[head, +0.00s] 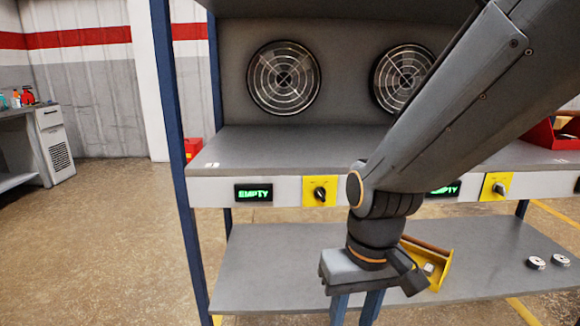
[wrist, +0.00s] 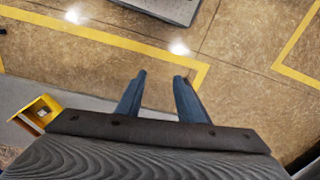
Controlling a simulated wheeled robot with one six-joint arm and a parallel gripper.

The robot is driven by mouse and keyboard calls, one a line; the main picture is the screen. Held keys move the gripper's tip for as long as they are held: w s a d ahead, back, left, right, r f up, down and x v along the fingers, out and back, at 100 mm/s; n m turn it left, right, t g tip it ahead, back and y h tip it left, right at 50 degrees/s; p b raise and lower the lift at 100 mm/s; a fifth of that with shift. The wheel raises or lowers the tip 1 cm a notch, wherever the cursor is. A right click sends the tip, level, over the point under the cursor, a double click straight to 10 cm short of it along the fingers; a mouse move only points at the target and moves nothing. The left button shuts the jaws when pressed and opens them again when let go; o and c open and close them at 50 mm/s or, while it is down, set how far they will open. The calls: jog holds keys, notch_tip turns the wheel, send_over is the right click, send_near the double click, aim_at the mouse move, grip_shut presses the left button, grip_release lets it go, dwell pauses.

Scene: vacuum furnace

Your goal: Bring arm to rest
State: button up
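My arm (head: 460,110) reaches down from the upper right in the head view, in front of the workbench. My gripper (head: 356,318) points downward in front of the lower shelf. Its two blue fingers are apart with nothing between them. In the wrist view my gripper (wrist: 160,80) is also open and empty, with bare floor beyond the fingertips. The lower ends of the fingers are cut off by the bottom edge of the head view.
The bench top (head: 330,150) has two round fans behind it and displays reading EMPTY. On the lower shelf (head: 265,262) are a yellow holder (head: 438,268), partly behind my wrist, and two small round metal parts (head: 548,262). A blue post (head: 172,120) stands at left.

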jog(key=s+d+r+m+p, duration=0.2)
jog(key=d+r+p, duration=0.7)
jog(key=p, duration=0.3)
jog(key=shift+r+h+p, duration=0.35)
jog(key=shift+r+h, duration=0.05)
jog(key=shift+r, duration=0.25)
